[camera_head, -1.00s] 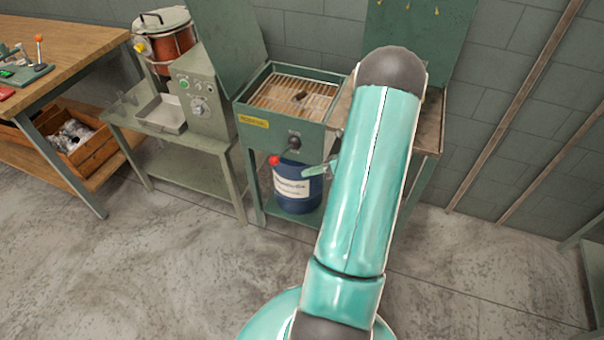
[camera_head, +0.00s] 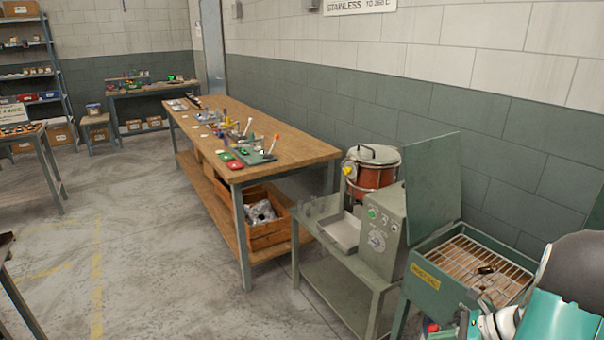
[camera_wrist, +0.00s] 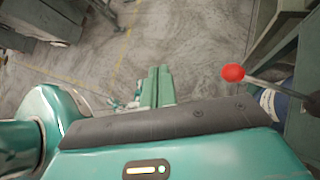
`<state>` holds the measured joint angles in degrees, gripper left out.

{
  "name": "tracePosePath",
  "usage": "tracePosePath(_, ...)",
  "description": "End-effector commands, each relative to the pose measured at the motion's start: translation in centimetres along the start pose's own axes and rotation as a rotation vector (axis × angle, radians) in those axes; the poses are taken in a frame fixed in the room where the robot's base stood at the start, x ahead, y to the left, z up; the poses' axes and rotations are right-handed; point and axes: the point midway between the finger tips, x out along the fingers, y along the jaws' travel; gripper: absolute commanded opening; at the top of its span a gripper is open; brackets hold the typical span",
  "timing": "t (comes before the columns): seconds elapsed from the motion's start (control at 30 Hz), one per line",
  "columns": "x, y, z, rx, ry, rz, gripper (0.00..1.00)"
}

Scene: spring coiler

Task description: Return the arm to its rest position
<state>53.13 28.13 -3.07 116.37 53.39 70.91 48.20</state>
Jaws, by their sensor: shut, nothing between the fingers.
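My gripper (camera_wrist: 157,72) shows in the wrist view as two green fingers pressed side by side, shut and empty. It points over bare concrete floor. In the head view my teal arm (camera_head: 562,318) with its dark joint cap fills the lower right corner, in front of the green tray cabinet (camera_head: 440,284). In the wrist view a red ball knob (camera_wrist: 232,72) on a dark lever stands to the right of the fingers, apart from them. The fingers cannot be made out clearly in the head view.
A grey-green stand (camera_head: 348,285) with a control box and a red lidded pot (camera_head: 371,172) stands left of the cabinet. A long wooden workbench (camera_head: 290,138) with small tools lies beyond. A blue drum (camera_wrist: 275,105) is at the wrist view's right.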

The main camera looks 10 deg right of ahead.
Motion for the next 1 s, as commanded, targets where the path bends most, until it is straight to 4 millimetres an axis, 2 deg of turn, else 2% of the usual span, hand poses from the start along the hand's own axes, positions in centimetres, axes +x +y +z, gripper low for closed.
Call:
tracePosePath(0.03, 0.4, 1.3, 2.2, -0.107, 0.049, 0.025, 0.0)
tracePosePath(0.1, 1.0, 3.2, 4.6, -0.255, 0.115, 0.061, 0.0)
tracePosePath(0.2, 1.7, 5.9, 7.6, -0.468, 0.203, 0.112, 0.0)
tracePosePath(0.4, 2.4, 11.7, 12.2, -0.903, 0.365, 0.21, 0.0)
tracePosePath(0.7, 2.2, 19.9, 16.7, -1.57, 0.575, 0.331, 0.0)
tracePosePath(1.0, 0.8, 26.6, 19.0, -2.218, 0.767, 0.4, 0.0)
